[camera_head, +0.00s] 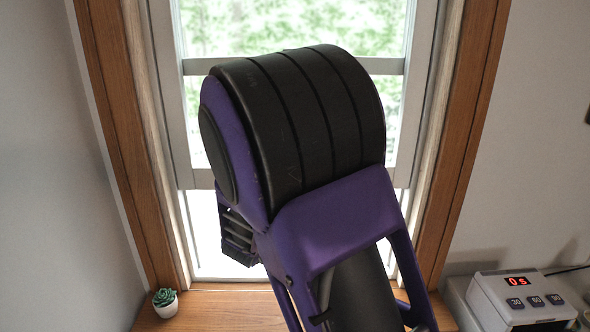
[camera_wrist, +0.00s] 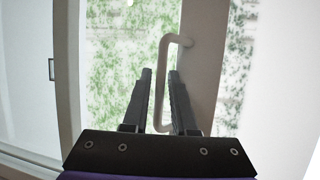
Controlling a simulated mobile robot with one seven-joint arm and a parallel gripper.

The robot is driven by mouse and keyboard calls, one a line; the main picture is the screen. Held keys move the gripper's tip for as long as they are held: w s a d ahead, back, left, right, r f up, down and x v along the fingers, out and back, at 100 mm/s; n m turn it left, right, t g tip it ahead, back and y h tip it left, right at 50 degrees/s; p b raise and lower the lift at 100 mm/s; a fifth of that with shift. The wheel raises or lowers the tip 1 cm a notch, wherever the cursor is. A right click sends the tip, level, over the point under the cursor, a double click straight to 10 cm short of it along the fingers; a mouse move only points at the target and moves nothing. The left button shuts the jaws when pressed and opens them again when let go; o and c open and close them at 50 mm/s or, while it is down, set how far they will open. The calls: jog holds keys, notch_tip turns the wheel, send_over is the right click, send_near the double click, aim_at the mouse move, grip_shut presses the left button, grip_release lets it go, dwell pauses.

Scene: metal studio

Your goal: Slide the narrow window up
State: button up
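The narrow window (camera_head: 172,120) has a pale frame inside a wooden surround in the head view. A crossbar shows near the top, and a lower rail of the sash sits about mid-height with a bright pale area below it. In the wrist view, a white bar handle (camera_wrist: 165,55) is fixed to a pale window rail (camera_wrist: 203,60). My gripper (camera_wrist: 160,75) has its two dark fingers apart, one each side of the handle's bar, with small gaps visible.
A wooden sill (camera_head: 215,310) runs below the window. A small potted succulent (camera_head: 165,302) stands at its left end. A white device with a red display (camera_head: 515,300) is at the lower right. Plain walls flank the window.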

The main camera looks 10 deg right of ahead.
jog(key=b+v, duration=0.2)
jog(key=v, duration=1.5)
jog(key=shift+s, duration=0.15)
jog(key=shift+a, duration=0.1)
